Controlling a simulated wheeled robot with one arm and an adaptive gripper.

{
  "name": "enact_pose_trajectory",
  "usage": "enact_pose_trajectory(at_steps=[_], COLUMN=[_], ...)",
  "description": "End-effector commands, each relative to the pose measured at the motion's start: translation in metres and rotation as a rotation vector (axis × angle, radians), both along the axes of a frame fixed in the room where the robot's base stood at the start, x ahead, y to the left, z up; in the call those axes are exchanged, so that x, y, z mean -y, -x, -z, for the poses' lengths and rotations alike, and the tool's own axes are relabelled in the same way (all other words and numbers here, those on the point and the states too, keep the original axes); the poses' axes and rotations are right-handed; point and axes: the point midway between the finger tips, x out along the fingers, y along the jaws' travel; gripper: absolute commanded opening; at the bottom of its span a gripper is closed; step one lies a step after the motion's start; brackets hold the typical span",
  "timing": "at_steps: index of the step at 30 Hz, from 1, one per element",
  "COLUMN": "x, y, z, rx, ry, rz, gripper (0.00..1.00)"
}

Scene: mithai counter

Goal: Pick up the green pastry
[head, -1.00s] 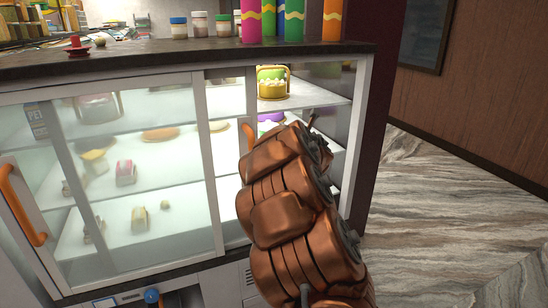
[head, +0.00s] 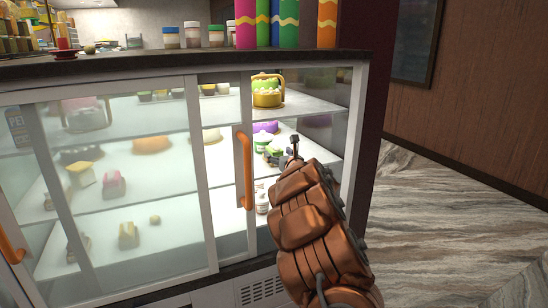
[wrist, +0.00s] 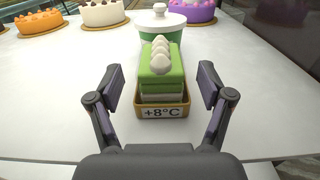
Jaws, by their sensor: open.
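The green pastry (wrist: 158,75) is a layered green block with white cream dollops on top. It sits in a small brown-rimmed tray (wrist: 160,112) labelled "+8°C" on a white shelf. My gripper (wrist: 161,85) is open, with one finger on each side of the pastry and nothing between them shut. In the head view my gripper (head: 284,157) reaches through the open right side of the display case to the middle shelf; my arm hides part of that shelf.
A green-and-white lidded pot (wrist: 158,27) stands right behind the pastry. Orange (wrist: 40,20), white (wrist: 106,12) and purple (wrist: 187,10) cakes stand farther back. The sliding glass door with an orange handle (head: 243,170) is left of my arm. A yellow-green cake (head: 267,90) is on the shelf above.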

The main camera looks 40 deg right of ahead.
Motion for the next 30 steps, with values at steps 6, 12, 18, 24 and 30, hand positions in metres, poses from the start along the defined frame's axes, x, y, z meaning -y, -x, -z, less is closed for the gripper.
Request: enact_pose_trajectory(at_steps=[6,12,18,24,30], x=[0.005,0.011,0.016,0.017,0.017], y=[-0.015,-0.033,-0.045,-0.046,-0.046], z=[0.001,-0.002,-0.001,-0.001,-0.001], rx=[0.0,0.002,0.0,0.0,0.0], ry=[-0.004,-0.003,-0.004,-0.002,-0.002], rz=[-0.003,-0.003,-0.001,0.0,0.0], gripper=[0.8,0.8,0.8,0.8,0.65])
